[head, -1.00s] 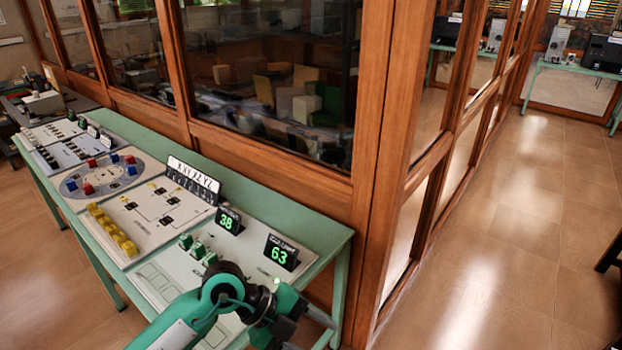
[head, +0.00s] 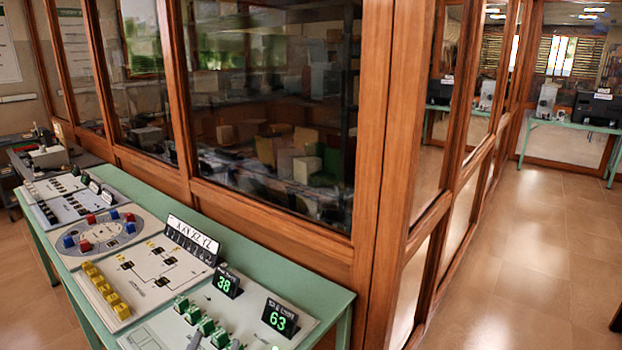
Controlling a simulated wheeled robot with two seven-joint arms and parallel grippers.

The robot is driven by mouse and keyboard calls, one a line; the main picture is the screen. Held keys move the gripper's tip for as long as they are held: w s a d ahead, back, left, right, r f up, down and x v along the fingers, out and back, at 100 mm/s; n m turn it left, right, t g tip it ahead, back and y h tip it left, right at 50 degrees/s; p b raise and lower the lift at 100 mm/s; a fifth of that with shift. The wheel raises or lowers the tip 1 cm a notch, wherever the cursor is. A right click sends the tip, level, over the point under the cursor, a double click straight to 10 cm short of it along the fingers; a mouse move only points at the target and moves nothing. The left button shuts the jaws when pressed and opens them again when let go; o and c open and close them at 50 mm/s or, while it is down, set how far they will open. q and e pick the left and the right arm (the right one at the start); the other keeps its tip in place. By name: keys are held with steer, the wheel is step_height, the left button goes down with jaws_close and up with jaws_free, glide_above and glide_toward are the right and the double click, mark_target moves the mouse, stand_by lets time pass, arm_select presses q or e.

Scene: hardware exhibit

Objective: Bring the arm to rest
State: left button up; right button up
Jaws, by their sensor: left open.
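The rest of the left arm is below the picture. My right gripper is not in view. The green table (head: 262,285) runs along the glazed wall and carries the boards.
Green blocks (head: 206,326), yellow blocks (head: 107,290) and red and blue blocks sit on the boards. Two number displays, 38 (head: 226,282) and 63 (head: 280,317), stand at the right. A wooden post (head: 372,180) rises behind the table.

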arm_select(q)
steer(key=s+a+f+n+g+y, duration=0.1)
steer(key=s+a+f+g, duration=0.2)
steer(key=s+f+g, duration=0.45)
steer(key=s+a+f+n+g+y, duration=0.1)
steer(key=s+a+f+g+y, duration=0.3)
steer(key=f, duration=0.6)
steer(key=s+d+f+m+g+h, duration=0.1)
steer(key=s+f+g+h, duration=0.3)
steer(key=s, duration=0.7)
step_height(320, 180, down, 31)
steer(key=g, duration=0.2)
steer(key=s+a+f+g, duration=0.1)
steer(key=s+a+f, duration=0.2)
steer(key=s+f, duration=1.7)
steer(key=shift+f+m+y, duration=0.2)
steer(key=shift+m+y, duration=0.1)
steer(key=shift+y, duration=0.1)
